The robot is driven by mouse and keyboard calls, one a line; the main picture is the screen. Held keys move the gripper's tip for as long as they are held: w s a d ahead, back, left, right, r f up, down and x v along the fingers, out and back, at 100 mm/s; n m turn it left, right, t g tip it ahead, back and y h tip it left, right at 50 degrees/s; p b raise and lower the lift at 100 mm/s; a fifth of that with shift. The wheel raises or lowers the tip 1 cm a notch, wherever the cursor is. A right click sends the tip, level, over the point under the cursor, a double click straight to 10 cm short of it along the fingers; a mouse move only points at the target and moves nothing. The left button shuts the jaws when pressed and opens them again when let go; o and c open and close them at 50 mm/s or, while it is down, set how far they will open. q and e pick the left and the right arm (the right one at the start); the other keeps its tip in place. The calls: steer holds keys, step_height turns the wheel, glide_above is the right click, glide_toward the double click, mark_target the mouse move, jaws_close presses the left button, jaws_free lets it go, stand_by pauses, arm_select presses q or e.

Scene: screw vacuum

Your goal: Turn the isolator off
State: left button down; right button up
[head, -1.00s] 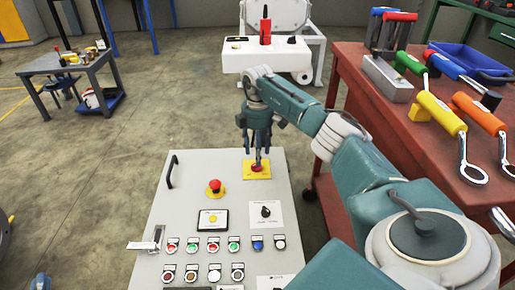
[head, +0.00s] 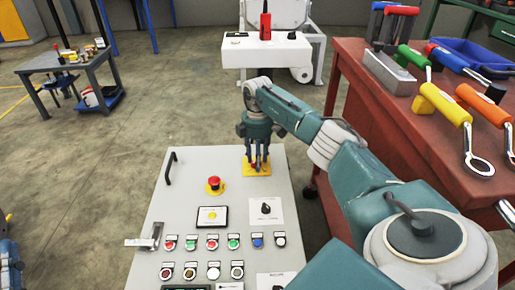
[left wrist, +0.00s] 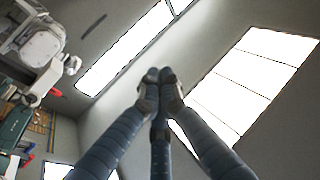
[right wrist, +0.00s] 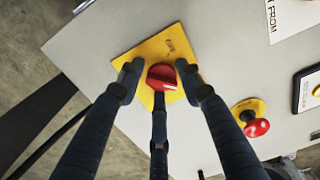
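The isolator is a red rotary knob (right wrist: 161,77) on a yellow plate (right wrist: 150,50), at the top of the grey control panel. In the head view its yellow plate (head: 247,169) shows, with the knob partly hidden behind my fingers. My right gripper (head: 256,168) points down over it. In the right wrist view its fingers (right wrist: 160,80) are spread around the knob, one on each side and the third at its near edge; I cannot tell whether they touch it. My left gripper (left wrist: 158,78) has its fingertips together, empty, pointing up towards bright ceiling windows.
A red mushroom button (head: 214,184) on a yellow base sits left of and below the isolator. A black handle (head: 171,169) and several coloured buttons are on the panel (head: 180,215). A red bench (head: 400,120) with tools stands at the right, beside my right arm.

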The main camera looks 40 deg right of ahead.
steer(key=c, duration=0.6)
